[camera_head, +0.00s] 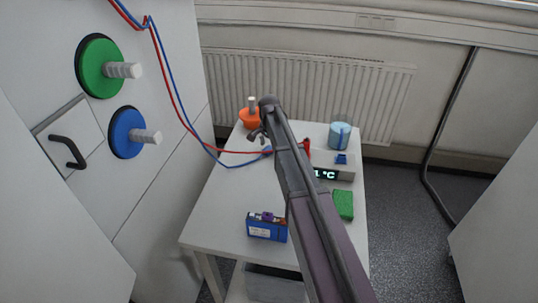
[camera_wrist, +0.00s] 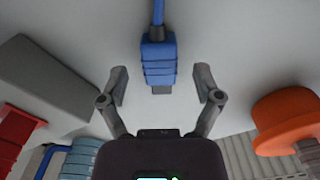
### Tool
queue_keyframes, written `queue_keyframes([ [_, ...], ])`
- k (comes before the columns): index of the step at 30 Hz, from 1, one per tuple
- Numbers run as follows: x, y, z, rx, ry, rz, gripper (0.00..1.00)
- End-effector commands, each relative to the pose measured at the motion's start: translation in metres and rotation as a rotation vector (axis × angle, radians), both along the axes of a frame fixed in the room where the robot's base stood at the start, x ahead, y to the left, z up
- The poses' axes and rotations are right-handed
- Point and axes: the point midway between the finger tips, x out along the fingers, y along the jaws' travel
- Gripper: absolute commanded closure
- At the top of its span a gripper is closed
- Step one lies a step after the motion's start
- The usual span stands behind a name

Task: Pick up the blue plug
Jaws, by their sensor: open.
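The blue plug (camera_wrist: 158,62) lies on the white table with its blue cable (camera_wrist: 158,12) running from one end. It also shows small in the head view (camera_head: 267,150), next to my arm. My gripper (camera_wrist: 162,84) is open and empty, with one finger on each side of the plug's lower end in the wrist view and gaps on both sides. In the head view my gripper (camera_head: 257,134) is over the back part of the table. I cannot tell its exact height above the plug.
A red plug (camera_wrist: 14,132) and a grey box (camera_wrist: 42,72) lie to the left in the wrist view. An orange knob-like object (camera_wrist: 288,122) is close on the right. A blue battery box (camera_head: 267,227), a green block (camera_head: 343,204) and a light-blue cylinder (camera_head: 339,137) stand on the table (camera_head: 222,215).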

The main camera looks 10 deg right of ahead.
Motion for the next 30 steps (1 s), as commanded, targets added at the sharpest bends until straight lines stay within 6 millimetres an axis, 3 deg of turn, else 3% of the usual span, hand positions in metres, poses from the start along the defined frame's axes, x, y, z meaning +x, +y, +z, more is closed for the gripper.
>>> queue_keyframes([
  [6, -0.0001, 0.0002, -0.0109, -0.001, 0.001, 0.0, 0.17],
  [25, -0.0001, 0.0002, -0.0105, -0.001, 0.001, 0.0, 0.17],
  [30, -0.0001, 0.0002, -0.0106, -0.001, 0.001, 0.0, 0.68],
])
